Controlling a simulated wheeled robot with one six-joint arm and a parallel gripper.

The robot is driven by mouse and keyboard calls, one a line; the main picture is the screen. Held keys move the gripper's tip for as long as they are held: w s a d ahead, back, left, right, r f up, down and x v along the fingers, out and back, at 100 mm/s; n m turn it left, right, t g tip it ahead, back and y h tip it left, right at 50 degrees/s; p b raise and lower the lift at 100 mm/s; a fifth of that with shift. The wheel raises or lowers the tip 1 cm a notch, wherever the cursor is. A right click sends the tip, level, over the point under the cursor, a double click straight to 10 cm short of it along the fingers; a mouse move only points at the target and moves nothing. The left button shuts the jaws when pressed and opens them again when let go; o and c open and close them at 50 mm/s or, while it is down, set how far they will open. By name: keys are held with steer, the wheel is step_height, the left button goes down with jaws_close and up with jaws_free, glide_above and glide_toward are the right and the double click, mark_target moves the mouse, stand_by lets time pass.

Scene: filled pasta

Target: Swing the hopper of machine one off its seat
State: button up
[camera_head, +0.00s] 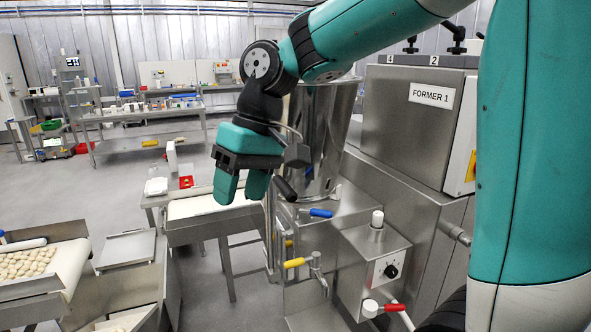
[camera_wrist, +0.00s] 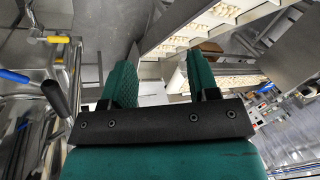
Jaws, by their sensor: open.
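The hopper (camera_head: 322,140) is a shiny steel vessel, narrowing downward, on the front of the machine labelled FORMER 1 (camera_head: 420,120). It stands upright over its base, and my arm hides part of its rim and left side. A black handle (camera_head: 286,189) shows at its lower left, and a black grip also shows in the wrist view (camera_wrist: 55,98). A blue-handled lever (camera_head: 321,213) is below the hopper. My gripper (camera_head: 242,188) is open and empty, pointing down just left of the hopper and black handle. Its two green fingers stand apart in the wrist view (camera_wrist: 160,78).
A yellow-handled valve (camera_head: 294,262) and a red-handled lever (camera_head: 393,308) stick out of the machine's front. A control box (camera_head: 385,262) with a knob stands beside them. A conveyor (camera_head: 200,207) lies to the left, and a pasta belt (camera_head: 45,262) further left. Open floor lies behind.

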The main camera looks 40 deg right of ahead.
steer(key=w+d+r+m+p, duration=0.1)
steer(key=w+d+r+m, duration=0.15)
steer(key=w+d, duration=0.2)
steer(key=w+d+r+m+p, duration=0.1)
steer(key=w+d+r+p, duration=0.1)
steer(key=w+d+r, duration=0.3)
steer(key=m+h+p, duration=0.1)
steer(key=m, duration=0.1)
glide_toward(287, 185)
steer(key=x, duration=1)
jaws_close()
